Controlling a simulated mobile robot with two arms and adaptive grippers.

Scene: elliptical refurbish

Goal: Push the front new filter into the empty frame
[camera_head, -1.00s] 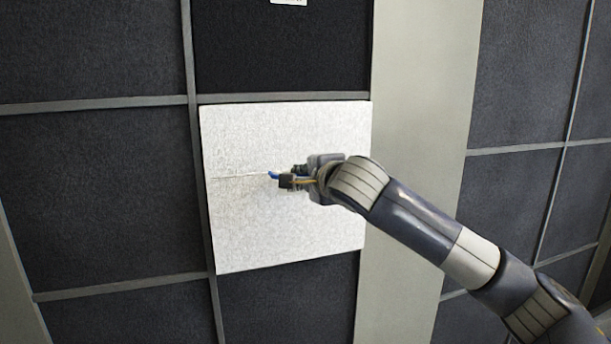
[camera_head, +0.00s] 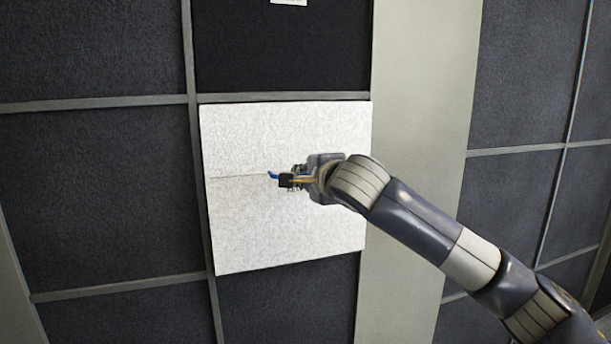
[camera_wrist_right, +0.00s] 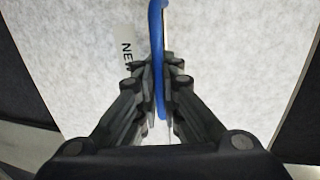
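The white new filter (camera_head: 285,235) is a square panel in front of the dark wall grid, in the middle of the head view. It covers the opening behind it, so the empty frame is hidden. Its right edge overlaps the beige post, and its lower edge sits slightly tilted. In the right wrist view the filter (camera_wrist_right: 235,65) fills most of the picture, with a "NEW" label at its upper left. My right gripper (camera_head: 280,178) is at the filter's middle, its fingers closed on a blue strap (camera_wrist_right: 157,60). My left gripper is out of view.
Dark filters (camera_head: 100,190) in grey frames stand to the left. Another dark panel (camera_head: 283,50) with a white tag is directly above. A beige post (camera_head: 420,80) stands to the right, with more dark panels (camera_head: 525,75) beyond it.

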